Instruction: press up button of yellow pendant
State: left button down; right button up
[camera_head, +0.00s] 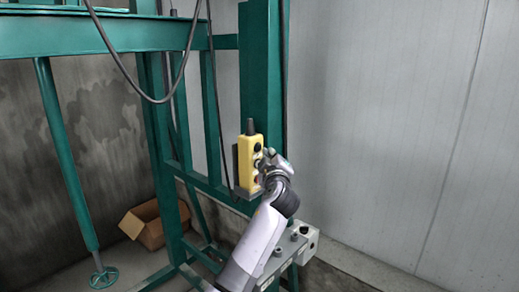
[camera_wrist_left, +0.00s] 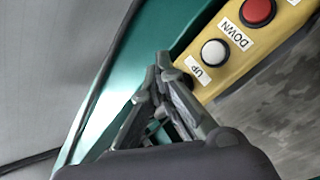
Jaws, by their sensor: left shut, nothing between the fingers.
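The yellow pendant (camera_head: 245,158) is upright on a green post in the head view. It also shows in the left wrist view (camera_wrist_left: 262,48), rotated, with a red button (camera_wrist_left: 258,11), a white button (camera_wrist_left: 214,52), and "UP" and "DOWN" labels. A dark round shape (camera_wrist_left: 187,79) shows partly beside the "UP" label, close to the fingers. My left gripper (camera_head: 268,155) is just right of the pendant's face. Its fingers (camera_wrist_left: 163,65) are shut and empty, with tips near the pendant's "UP" end. I cannot tell if they touch it.
Green steel posts and beams (camera_head: 262,65) stand around and behind the pendant. Black cables (camera_head: 135,85) hang at the upper left. A cardboard box (camera_head: 147,225) lies on the floor. The pale wall (camera_head: 390,120) at right has clear space before it.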

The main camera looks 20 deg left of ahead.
pick_arm(q)
jog(key=shift+a, duration=0.1)
dwell(0.7)
jog(key=shift+w+a+b, duration=0.1)
jog(key=shift+a+b, duration=0.25)
jog(key=shift+b, duration=0.15)
jog(key=shift+w+a+b, duration=0.2)
jog(key=shift+a+b, duration=0.2)
jog(key=shift+a, duration=0.15)
dwell(0.7)
jog(key=shift+d, duration=0.15)
dwell(0.5)
jog(key=shift+s+d+b, duration=0.35)
jog(key=shift+d+b, duration=0.25)
jog(key=shift+d, duration=0.25)
